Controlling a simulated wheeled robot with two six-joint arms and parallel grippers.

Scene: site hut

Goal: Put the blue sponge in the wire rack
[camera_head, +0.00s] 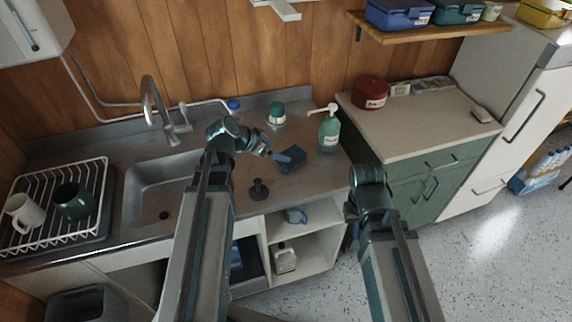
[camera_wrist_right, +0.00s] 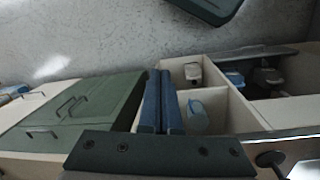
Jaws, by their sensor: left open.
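The blue sponge (camera_head: 293,160), a dark blue block, is on the steel counter right of the sink in the head view. My left gripper (camera_head: 281,155) is open right at the sponge, with a blue finger at its left side. I cannot tell whether the fingers touch it or straddle it. The white wire rack (camera_head: 103,176) stands on the counter left of the sink and holds a white mug (camera_head: 25,211) and a dark green mug (camera_head: 73,200). My right gripper (camera_wrist_right: 160,75) is shut and empty in the right wrist view; its fingers are hidden in the head view.
A green pump bottle (camera_head: 329,131), a green-topped container (camera_head: 277,114) and a dark plunger-like item (camera_head: 258,190) stand near the sponge. The sink (camera_head: 150,190) and tall tap (camera_head: 155,105) lie between sponge and rack. A red tin (camera_head: 369,92) stands on the right cabinet.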

